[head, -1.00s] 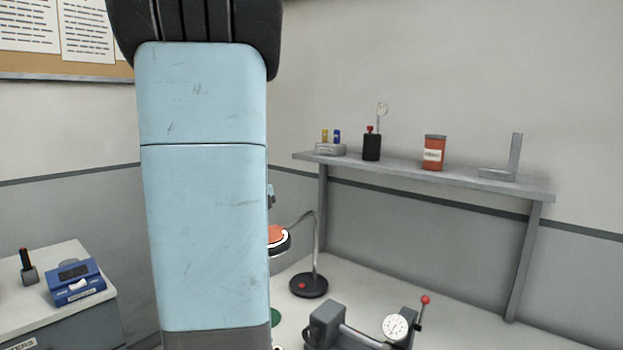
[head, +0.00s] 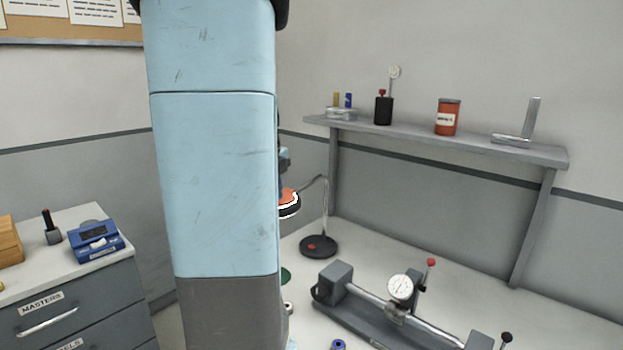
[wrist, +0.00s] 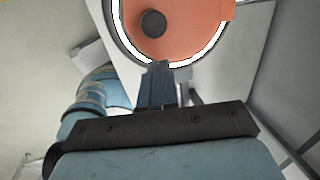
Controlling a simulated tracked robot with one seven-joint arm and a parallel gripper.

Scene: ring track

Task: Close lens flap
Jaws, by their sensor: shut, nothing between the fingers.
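The magnifier lamp's orange lens flap (head: 287,195) shows in the head view just right of my arm, beside a white ring and dark rim, partly hidden by the arm. In the wrist view the orange flap (wrist: 185,32) fills the top centre, with a dark round knob (wrist: 153,23) on it and the white ring curving around its lower edge. My gripper (wrist: 159,68) is shut and empty, its fingertips at the flap's lower edge in the picture. I cannot tell whether they touch it. In the head view the fingers are hidden behind my arm.
The lamp's round black base (head: 319,246) and thin curved stem stand on the pale bench. A bench gauge with a dial (head: 400,287) lies in front to the right. A shelf (head: 470,147) with small items is behind. A drawer cabinet (head: 75,300) with a blue device (head: 95,240) is at left.

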